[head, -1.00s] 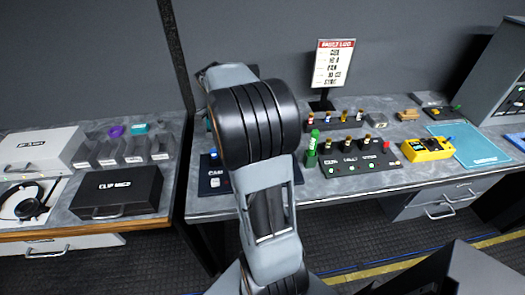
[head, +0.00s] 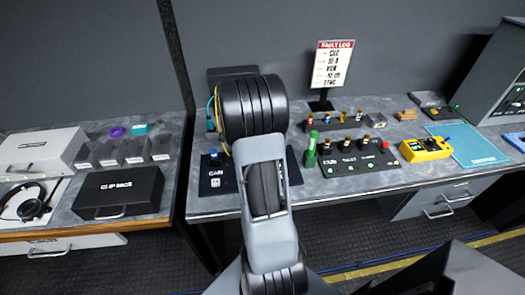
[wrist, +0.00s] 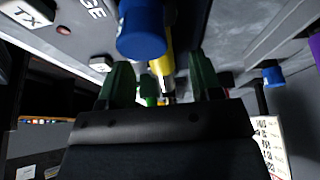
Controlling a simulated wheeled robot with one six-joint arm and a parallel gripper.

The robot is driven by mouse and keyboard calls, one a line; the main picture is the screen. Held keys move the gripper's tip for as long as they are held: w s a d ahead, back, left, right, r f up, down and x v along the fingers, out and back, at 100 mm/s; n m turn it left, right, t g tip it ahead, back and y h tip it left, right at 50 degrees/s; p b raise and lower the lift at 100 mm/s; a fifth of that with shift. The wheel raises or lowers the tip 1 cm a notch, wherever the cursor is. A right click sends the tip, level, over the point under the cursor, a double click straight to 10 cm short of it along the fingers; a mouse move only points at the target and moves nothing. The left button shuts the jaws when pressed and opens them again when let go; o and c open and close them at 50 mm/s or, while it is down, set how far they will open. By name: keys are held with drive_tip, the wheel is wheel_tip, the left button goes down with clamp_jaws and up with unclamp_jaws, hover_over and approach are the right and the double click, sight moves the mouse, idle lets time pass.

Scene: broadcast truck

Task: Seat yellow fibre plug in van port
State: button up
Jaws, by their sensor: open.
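In the wrist view my gripper (wrist: 159,72) is open, with its two green fingers apart. A yellow cylindrical part (wrist: 162,60), perhaps the yellow fibre plug, shows between the fingers, and no finger visibly touches it. A blue cylinder (wrist: 141,30) stands nearer the camera and partly covers the yellow part. A grey panel (wrist: 75,45) with a TX label runs along the upper left. In the head view my arm hides my gripper; a yellow cable (head: 221,138) shows at its left edge. I cannot make out the van port.
A dark CAM panel (head: 217,183) with a blue knob lies left of my arm. A green cylinder (head: 311,150) and a black box with several coloured plugs (head: 362,163) stand close on its right. A yellow meter (head: 426,149) is farther right.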

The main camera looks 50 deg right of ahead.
drive_tip(key=shift+x, duration=1.5)
drive_tip(key=shift+c, duration=0.3)
drive_tip(key=c, duration=1)
drive_tip(key=shift+r, duration=0.1)
